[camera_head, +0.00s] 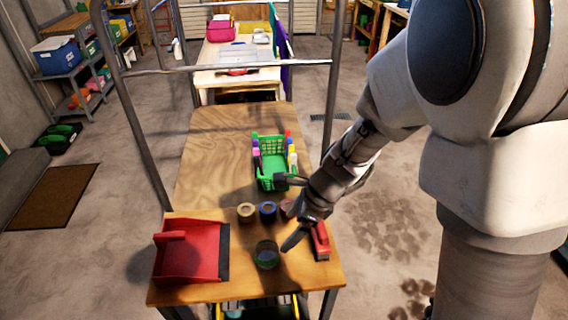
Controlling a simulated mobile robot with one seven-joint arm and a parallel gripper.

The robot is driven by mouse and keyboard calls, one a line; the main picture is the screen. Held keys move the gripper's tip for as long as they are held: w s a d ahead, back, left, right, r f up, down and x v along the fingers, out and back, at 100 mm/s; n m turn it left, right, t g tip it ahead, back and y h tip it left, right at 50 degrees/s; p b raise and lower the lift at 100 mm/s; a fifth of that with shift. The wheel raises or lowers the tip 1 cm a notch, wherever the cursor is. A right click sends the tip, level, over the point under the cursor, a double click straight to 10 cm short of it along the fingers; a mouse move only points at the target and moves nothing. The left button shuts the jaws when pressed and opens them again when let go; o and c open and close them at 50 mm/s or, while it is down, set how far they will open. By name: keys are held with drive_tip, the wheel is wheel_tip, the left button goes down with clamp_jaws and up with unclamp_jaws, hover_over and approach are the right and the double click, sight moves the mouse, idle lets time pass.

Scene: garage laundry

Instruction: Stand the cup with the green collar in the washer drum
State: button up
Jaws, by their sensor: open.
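A cup with a green collar (266,254) seems to be the small, dark, see-through cup near the front edge of the wooden table. It appears upright, but its details are small. My gripper (289,210) is open above the table, behind and to the right of the cup. One finger points down close to the cup's right side, and I cannot tell whether it touches. I see nothing between the fingers. No washer or drum shows in this view.
A red dustpan (185,252) lies left of the cup, and a red tool (320,241) lies right. Metal frame posts (133,115) flank the table. The table's back left is clear.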

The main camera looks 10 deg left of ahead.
drive_tip(key=w+m, duration=0.1)
drive_tip(key=b, duration=0.3)
approach(267, 254)
drive_tip(key=shift+s+a+f, duration=0.25)
drive_tip(key=shift+s+a, duration=0.15)
drive_tip(key=shift+a, duration=0.1)
drive_tip(key=shift+s+a+f, duration=0.3)
drive_tip(key=shift+s+a, duration=0.05)
drive_tip(key=shift+a, duration=0.1)
drive_tip(key=x, duration=0.1)
drive_tip(key=b+x, duration=0.2)
drive_tip(key=x, duration=0.1)
drive_tip(key=shift+s+d+f, duration=0.1)
drive_tip(key=shift+d+f, duration=0.1)
drive_tip(key=shift+d, duration=0.05)
drive_tip(key=shift+a+f, duration=0.25)
drive_tip(key=shift+f, duration=0.25)
drive_tip(key=shift+c, duration=0.3)
drive_tip(key=c, duration=1.2)
drive_tip(key=shift+r, duration=0.15)
drive_tip(key=shift+c, duration=0.2)
